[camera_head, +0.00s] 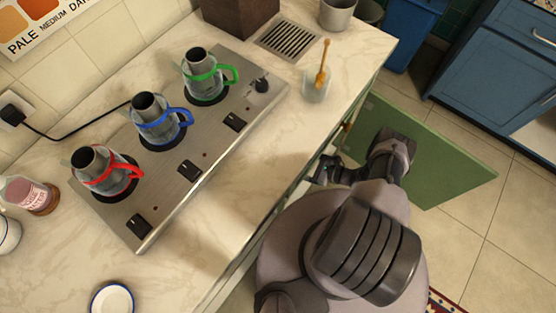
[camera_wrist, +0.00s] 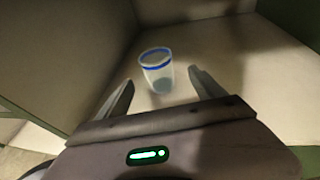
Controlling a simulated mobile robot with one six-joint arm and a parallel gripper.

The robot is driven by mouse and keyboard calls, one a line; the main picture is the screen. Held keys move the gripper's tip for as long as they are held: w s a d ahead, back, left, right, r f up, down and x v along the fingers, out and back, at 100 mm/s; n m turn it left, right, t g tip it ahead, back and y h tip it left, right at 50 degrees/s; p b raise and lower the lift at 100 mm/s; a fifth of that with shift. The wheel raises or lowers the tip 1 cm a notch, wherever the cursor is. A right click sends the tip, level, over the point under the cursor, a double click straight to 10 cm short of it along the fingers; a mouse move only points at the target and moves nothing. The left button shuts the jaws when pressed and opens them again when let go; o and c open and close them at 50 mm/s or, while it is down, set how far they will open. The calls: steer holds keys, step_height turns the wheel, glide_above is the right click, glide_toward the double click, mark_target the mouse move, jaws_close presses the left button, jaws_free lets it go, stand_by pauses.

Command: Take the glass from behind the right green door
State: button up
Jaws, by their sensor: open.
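A clear glass (camera_wrist: 157,72) with a blue band at its rim stands upright inside a cabinet, in the wrist view. My gripper (camera_wrist: 160,88) is open, with one finger on each side of the glass in the picture; the glass appears ahead of the fingertips, and I cannot tell the exact gap. In the head view the right green door (camera_head: 430,150) stands wide open, and my arm reaches in beside it below the counter. The glass is hidden there by the counter.
The cabinet floor (camera_wrist: 235,60) around the glass looks clear, with walls at left and back. Blue cabinets (camera_head: 500,60) stand at the far right.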

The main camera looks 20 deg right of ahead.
steer(key=x, duration=0.3)
steer(key=b+x, duration=0.1)
steer(key=x, duration=0.1)
steer(key=b+x, duration=0.1)
steer(key=x, duration=0.2)
steer(key=shift+w+a+r, duration=0.1)
steer(key=shift+a+r, duration=0.1)
steer(key=shift+a, duration=0.25)
steer(key=c, duration=1.5)
